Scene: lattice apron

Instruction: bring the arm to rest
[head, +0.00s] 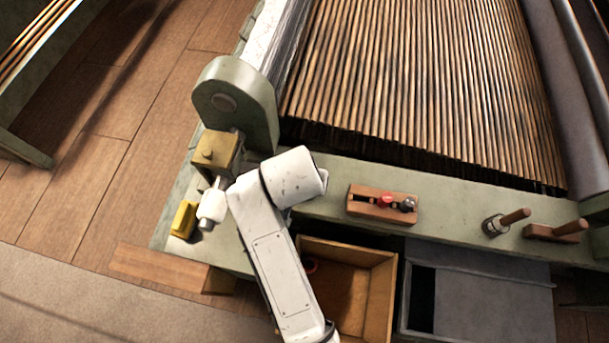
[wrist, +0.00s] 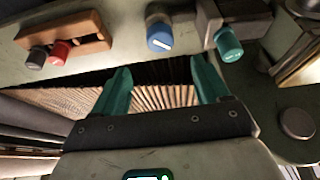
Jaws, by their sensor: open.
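My gripper (wrist: 162,88) shows in the wrist view with its two teal fingers spread apart. Nothing is between the fingers; beyond them lie a dark gap and the wooden slats. In the head view my white arm reaches up from the bottom and bends over the green front rail, and the gripper itself is hidden there. The lattice apron of wooden slats (head: 410,75) lies behind the rail; it also shows in the wrist view (wrist: 70,100).
A wooden holder (head: 368,204) with a red and a dark knob sits on the rail. A blue knob (wrist: 160,38) and a teal knob (wrist: 229,46) are near the fingers. An open wooden drawer (head: 378,290) lies below. A yellow block (head: 184,219) is at left.

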